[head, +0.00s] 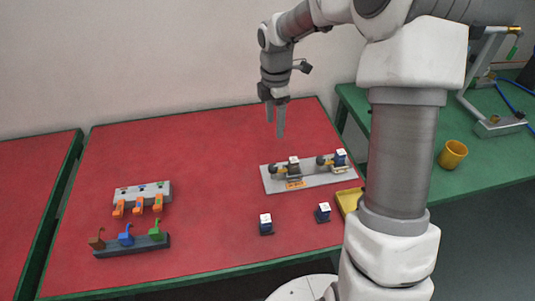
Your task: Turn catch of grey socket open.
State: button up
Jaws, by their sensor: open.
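A light grey plate (345,178) on the red table bears two socket assemblies. The left one (293,168) looks dark grey, with a yellowish part at its left and an orange piece at its front. The right one (340,158) has a blue block with a white top. The left one may be the grey socket. Its catch is too small to make out, so I cannot tell how it is turned. My gripper (276,126) points down, open and empty, above the table behind the left assembly, apart from it.
A yellow tray (347,201) is partly hidden by my arm. At left are a grey rack (143,191) and a dark rack (133,248) with coloured hooks. The table's middle is clear.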

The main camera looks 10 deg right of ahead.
aim_at(273, 167)
jog(key=f, duration=1.1)
jog(key=f+b, duration=0.1)
jog(key=f, duration=0.5)
jog(key=shift+w+f, duration=0.3)
jog(key=shift+f, duration=0.05)
grip_shut()
